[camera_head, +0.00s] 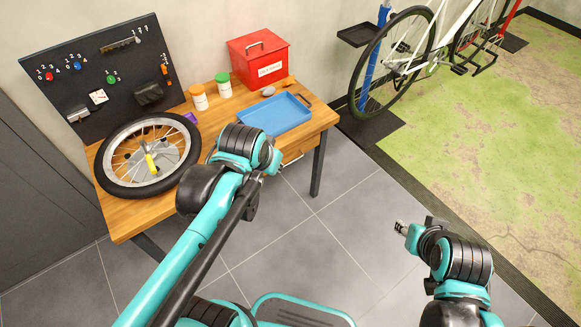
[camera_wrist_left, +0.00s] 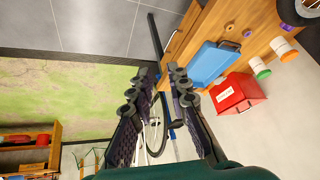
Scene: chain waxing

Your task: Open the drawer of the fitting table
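The wooden fitting table (camera_head: 160,214) stands at the left in the head view. Its drawer front (camera_head: 299,152) shows at the front edge, right of my left wrist, with a pale handle (camera_head: 292,161) below. The drawer looks shut, but my arm hides part of it. In the left wrist view the table's front (camera_wrist_left: 185,36) lies just beyond the fingertips. My left gripper (camera_wrist_left: 162,76) has its fingers apart with nothing between them; the head view mostly hides it behind the wrist. My right gripper (camera_head: 402,228) is over the floor at the right, far from the table; its finger opening is unclear.
On the table are a blue tray (camera_head: 275,116), a red box (camera_head: 258,62), two bottles (camera_head: 199,99) and a wheel (camera_head: 147,157). A dark pegboard (camera_head: 100,70) stands behind. A bicycle (camera_head: 405,60) is at the back right. The tiled floor (camera_head: 300,240) in front is clear.

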